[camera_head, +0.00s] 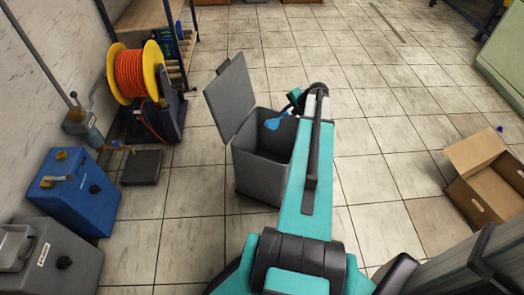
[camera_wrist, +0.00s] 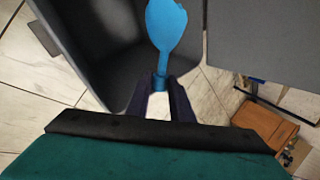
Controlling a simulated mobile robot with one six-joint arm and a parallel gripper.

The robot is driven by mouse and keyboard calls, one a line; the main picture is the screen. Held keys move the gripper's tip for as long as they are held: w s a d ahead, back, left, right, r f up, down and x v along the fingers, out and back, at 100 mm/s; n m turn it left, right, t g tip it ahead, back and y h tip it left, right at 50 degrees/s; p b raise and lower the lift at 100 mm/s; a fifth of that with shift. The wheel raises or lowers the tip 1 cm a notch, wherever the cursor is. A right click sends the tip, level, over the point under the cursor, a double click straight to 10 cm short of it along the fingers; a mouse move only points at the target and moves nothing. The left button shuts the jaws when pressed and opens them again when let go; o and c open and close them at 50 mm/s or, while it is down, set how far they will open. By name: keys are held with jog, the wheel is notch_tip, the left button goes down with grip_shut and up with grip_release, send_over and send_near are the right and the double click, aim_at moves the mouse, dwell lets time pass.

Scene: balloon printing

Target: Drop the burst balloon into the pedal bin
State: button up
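The burst balloon (camera_head: 275,122) is a limp blue piece, wide at one end and narrow at the neck. In the wrist view the balloon (camera_wrist: 166,25) hangs out from my gripper (camera_wrist: 160,82), whose dark fingertips are shut on its neck. The grey pedal bin (camera_head: 254,172) stands on the floor with its lid (camera_head: 230,97) tipped up and open. In the head view my gripper (camera_head: 292,108) and the balloon are over the bin's opening. The wrist view looks into the dark bin (camera_wrist: 110,45) behind the balloon. My arm hides the bin's right side.
A blue box (camera_head: 75,200) and a grey case (camera_head: 50,258) stand at the left. An orange hose reel (camera_head: 130,73) and a shelf (camera_head: 145,15) are beyond them. An open cardboard box (camera_head: 488,178) lies at the right. Tiled floor behind the bin is clear.

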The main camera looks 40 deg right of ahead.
jog(key=o, duration=0.4)
jog(key=shift+r, duration=0.15)
jog(key=p+v, duration=0.2)
jog(key=v, duration=1.1)
jog(key=shift+s+r, duration=0.2)
jog(key=shift+s, duration=0.05)
dwell(0.4)
